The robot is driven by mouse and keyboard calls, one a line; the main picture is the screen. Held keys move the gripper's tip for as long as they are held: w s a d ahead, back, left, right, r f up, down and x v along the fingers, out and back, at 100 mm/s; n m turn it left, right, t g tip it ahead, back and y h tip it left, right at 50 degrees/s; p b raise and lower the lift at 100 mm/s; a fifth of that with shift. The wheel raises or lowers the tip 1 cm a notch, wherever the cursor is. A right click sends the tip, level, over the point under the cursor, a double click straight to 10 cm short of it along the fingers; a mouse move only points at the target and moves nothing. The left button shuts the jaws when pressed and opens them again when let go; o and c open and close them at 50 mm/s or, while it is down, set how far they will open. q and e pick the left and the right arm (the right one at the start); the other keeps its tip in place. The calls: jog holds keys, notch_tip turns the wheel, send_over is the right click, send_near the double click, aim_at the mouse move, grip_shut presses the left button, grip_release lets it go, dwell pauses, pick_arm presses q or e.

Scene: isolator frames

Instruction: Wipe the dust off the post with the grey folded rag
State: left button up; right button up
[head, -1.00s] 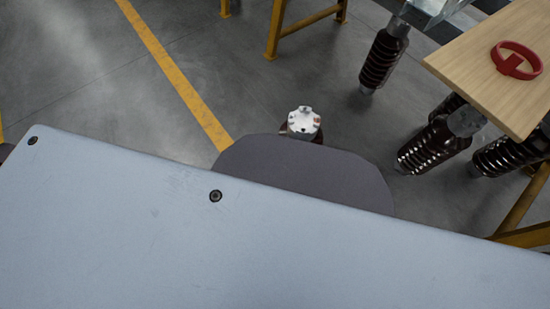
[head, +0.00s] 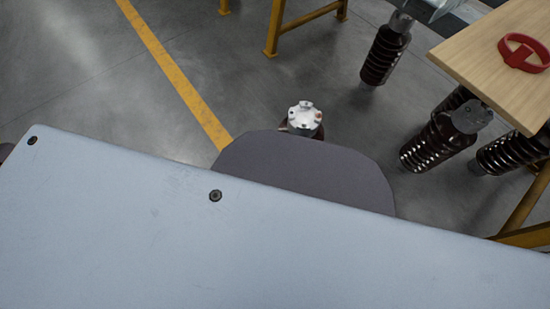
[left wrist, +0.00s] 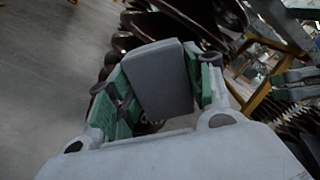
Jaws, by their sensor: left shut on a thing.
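In the left wrist view the grey folded rag (left wrist: 160,82) is a flat, rounded block. It sits between the green-padded fingers of my left gripper (left wrist: 157,70), which is shut on it. Dark brown ribbed sheds (left wrist: 130,38) show close behind the rag; I cannot tell whether it touches them. In the head view a post with a pale metal cap (head: 302,120) stands just beyond my grey body part, which hides most of it. I cannot make out dust on it. A grey and green part at the right edge of the wrist view looks like my right gripper (left wrist: 293,84); its jaws are unclear.
Several dark ribbed insulators (head: 385,55) stand on the floor at the right. A wooden tabletop (head: 490,60) on yellow legs carries a red band (head: 523,52). Yellow trestle legs (head: 305,22) stand at the back. The floor by the yellow line (head: 175,70) is clear.

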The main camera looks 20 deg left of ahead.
aim_at(282, 148)
pick_arm(q)
jog(key=shift+f+b, duration=0.6)
jog(key=shift+f, duration=0.2)
jog(key=shift+r, duration=0.15)
jog(key=shift+w+r+p, duration=0.1)
jog(key=shift+r+p, duration=1.5)
jog(key=shift+r, duration=0.1)
jog(key=shift+r, duration=0.1)
jog(key=shift+r+p, duration=1.35)
jog(key=shift+r, duration=0.45)
jog(key=shift+p, duration=0.3)
